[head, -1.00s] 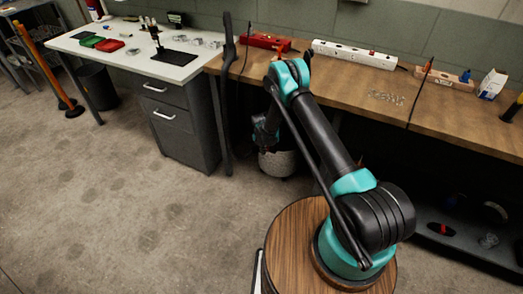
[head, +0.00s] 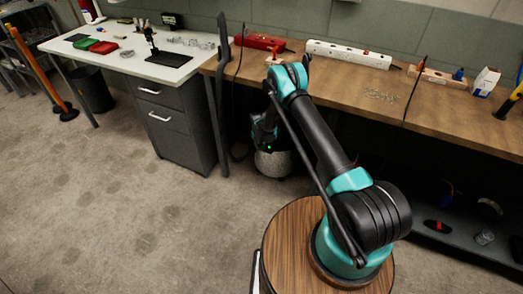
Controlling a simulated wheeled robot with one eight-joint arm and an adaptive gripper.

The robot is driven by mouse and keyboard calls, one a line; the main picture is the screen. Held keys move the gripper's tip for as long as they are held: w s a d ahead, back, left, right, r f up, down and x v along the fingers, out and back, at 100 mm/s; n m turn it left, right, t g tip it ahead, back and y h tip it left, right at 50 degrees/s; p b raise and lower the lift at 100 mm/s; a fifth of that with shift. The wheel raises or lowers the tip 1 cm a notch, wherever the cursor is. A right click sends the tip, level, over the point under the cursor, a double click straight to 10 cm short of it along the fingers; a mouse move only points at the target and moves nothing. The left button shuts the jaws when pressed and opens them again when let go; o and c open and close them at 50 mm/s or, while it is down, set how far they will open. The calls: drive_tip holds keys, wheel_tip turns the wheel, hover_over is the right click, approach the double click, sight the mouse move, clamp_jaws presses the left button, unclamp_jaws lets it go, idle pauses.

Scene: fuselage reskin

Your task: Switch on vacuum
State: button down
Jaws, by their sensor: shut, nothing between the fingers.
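A light grey, rounded canister (head: 273,164) stands on the floor under the wooden bench. It may be the vacuum, but its top is hidden behind my arm and no switch can be made out. My gripper (head: 268,147) hangs down at the end of my folded arm, dark against the shadow, just above the canister in the picture. It is shut and empty. Its fingertips are hard to make out, and I cannot tell whether they touch the canister. A tall black upright piece (head: 222,85) stands at the bench's left end, to the left of my gripper.
The wooden bench (head: 445,112) overhangs the canister and bears a white power strip (head: 348,54) and a red case (head: 262,42). A grey drawer cabinet (head: 182,125) under the white table stands to the left. A low shelf (head: 470,236) lies at right. The floor in front is clear.

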drive_tip(key=shift+r, duration=0.1)
drive_tip(key=shift+r, duration=0.75)
drive_tip(key=s+a+r, duration=0.1)
drive_tip(key=s+r, duration=0.4)
drive_tip(key=r, duration=0.5)
drive_tip(key=shift+a+r, duration=0.2)
drive_tip(key=shift+a, duration=0.2)
